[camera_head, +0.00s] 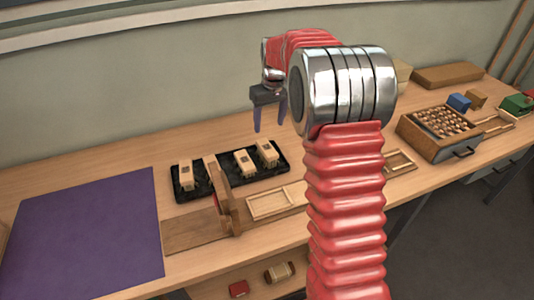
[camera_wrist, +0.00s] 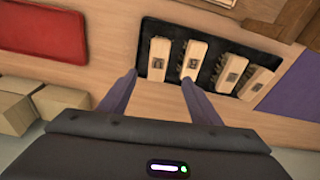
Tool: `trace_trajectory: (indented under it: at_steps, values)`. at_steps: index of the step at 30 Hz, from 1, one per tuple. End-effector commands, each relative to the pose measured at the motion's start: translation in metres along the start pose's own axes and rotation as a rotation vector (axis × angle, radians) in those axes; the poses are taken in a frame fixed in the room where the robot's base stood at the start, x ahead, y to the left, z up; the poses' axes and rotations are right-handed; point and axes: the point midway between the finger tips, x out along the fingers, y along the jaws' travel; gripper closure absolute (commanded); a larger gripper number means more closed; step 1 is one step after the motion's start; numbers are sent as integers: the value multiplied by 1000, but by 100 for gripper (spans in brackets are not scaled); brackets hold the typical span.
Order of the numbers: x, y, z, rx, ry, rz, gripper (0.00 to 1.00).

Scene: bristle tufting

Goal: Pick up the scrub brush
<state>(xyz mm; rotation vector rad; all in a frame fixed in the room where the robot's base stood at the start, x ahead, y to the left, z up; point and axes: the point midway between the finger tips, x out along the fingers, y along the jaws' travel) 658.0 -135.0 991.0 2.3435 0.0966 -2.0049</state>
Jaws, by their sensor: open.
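Several pale wooden brushes with dark bristles stand in a black tray (camera_head: 215,186). They include a left one (camera_head: 186,175), a middle one (camera_head: 244,163) and a right one (camera_head: 267,151). In the wrist view the tray (camera_wrist: 212,91) holds a row of them, with the nearest brush (camera_wrist: 158,60) just beyond my fingertips. I cannot tell which one is the scrub brush. My gripper (camera_head: 270,115) is open and empty, above and behind the tray's right end. Its purple fingers (camera_wrist: 160,80) show apart in the wrist view, with bare table between them.
A purple mat (camera_head: 85,230) lies at the left. An upright wooden piece (camera_head: 228,200) stands in front of the tray. A wooden frame (camera_head: 270,204) lies right of it. A wooden box (camera_head: 440,142) stands at the right. A red panel (camera_wrist: 45,28) and wooden blocks (camera_wrist: 60,100) show in the wrist view.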

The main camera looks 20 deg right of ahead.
Motion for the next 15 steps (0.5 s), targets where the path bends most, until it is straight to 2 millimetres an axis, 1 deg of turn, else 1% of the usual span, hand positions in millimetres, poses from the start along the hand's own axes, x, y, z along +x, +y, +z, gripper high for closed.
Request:
trace_trajectory:
  at_steps: [1,3,15]
  values:
    - [5,3,-2,0,-4,-2,42]
    - [8,4,-4,-1,-6,-2,42]
    - [12,5,-4,-2,-7,-3,42]
